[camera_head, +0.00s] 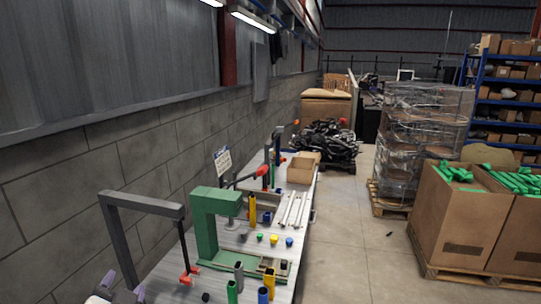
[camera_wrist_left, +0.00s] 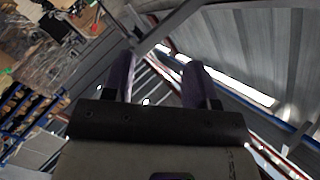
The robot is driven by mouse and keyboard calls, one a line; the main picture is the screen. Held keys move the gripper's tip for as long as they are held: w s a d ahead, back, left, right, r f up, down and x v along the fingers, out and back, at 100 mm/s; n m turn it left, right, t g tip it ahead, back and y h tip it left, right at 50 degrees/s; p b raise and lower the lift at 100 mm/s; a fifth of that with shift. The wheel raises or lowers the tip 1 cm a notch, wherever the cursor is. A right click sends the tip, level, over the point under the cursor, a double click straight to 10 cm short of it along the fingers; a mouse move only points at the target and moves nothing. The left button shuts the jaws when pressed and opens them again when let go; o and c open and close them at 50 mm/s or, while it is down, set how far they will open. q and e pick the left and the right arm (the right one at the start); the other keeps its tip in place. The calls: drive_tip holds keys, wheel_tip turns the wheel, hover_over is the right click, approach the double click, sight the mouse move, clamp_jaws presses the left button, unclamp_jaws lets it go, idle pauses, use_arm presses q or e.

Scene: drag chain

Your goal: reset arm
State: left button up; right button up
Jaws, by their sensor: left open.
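My left gripper (camera_head: 122,288) shows at the bottom left of the head view, low beside the near end of the workbench. Its two purple fingers stand apart, with nothing visible between them. In the left wrist view the same open fingers (camera_wrist_left: 160,78) point away from the camera, toward the ceiling beams and shelving, with no object near them. The rest of the left arm is mostly out of the head view. My right gripper is in neither view.
A workbench (camera_head: 303,222) carries a green press frame (camera_head: 207,225), coloured posts, small caps and pale rails (camera_head: 291,209). A grey frame (camera_head: 143,204) stands at its left. Green-filled cartons (camera_head: 455,215) and a wrapped pallet stack (camera_head: 424,125) stand right.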

use_arm(q)
drive_tip(key=s+d+f+n+g+h, duration=0.25)
drive_tip(key=s+f+g, duration=0.35)
drive_tip(key=s+f, duration=1.1)
drive_tip(key=s+d+f+n+g+h, duration=0.1)
drive_tip(key=s+d+f+g+h, duration=0.35)
drive_tip(key=s+f, duration=1.25)
wheel_tip(320, 180, up, 23)
drive_tip(key=w+a+g+y+p, duration=0.1)
drive_tip(key=y+p, duration=0.1)
drive_tip(key=p, duration=2.3)
drive_tip(key=shift+w+a+f+g, duration=0.15)
drive_tip(key=shift+w+g, duration=0.2)
drive_tip(key=shift+c, duration=0.3)
